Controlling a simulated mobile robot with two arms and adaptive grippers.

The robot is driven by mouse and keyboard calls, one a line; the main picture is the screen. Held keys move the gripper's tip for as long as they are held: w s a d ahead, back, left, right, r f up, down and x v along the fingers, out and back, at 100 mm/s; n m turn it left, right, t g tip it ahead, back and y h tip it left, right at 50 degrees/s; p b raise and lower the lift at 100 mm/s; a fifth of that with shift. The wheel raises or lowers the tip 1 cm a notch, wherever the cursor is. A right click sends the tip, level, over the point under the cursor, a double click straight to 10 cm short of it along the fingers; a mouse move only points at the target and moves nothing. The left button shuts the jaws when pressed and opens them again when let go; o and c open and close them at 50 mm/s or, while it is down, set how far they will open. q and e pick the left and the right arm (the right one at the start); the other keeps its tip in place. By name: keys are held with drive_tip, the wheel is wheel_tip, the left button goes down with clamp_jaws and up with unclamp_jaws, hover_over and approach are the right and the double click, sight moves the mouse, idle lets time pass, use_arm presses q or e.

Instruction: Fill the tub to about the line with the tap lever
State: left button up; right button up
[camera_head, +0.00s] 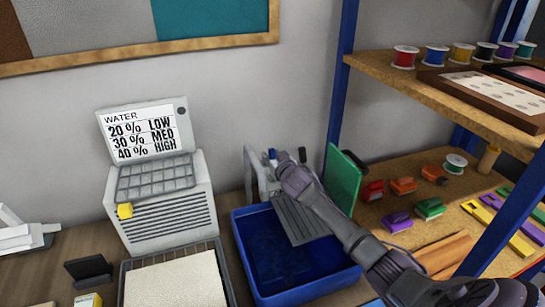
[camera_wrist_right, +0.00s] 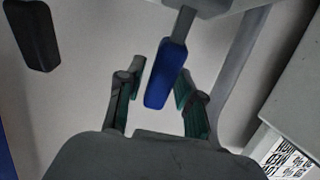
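The blue tub (camera_head: 240,250) stands on the bench below the grey tap (camera_head: 250,168). Its inside looks dark blue; I cannot make out a fill line or the water level. The tap's blue lever (camera_wrist_right: 158,87) hangs between the two fingers of my right gripper (camera_wrist_right: 160,72) in the right wrist view, with gaps beside it. In the head view my right gripper (camera_head: 281,158) is at the tap, close to the small blue lever end (camera_head: 272,154). The right gripper is open around the lever. My left gripper is not in view.
A grey machine (camera_head: 165,215) with a water-percentage sign (camera_head: 143,131) stands left. A blue-posted shelf (camera_head: 400,75) with spools is right. A dark handle (camera_wrist_right: 32,35) is near the lever.

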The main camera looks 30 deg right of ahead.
drive_tip(key=shift+o, duration=0.4)
drive_tip(key=v, duration=1.2)
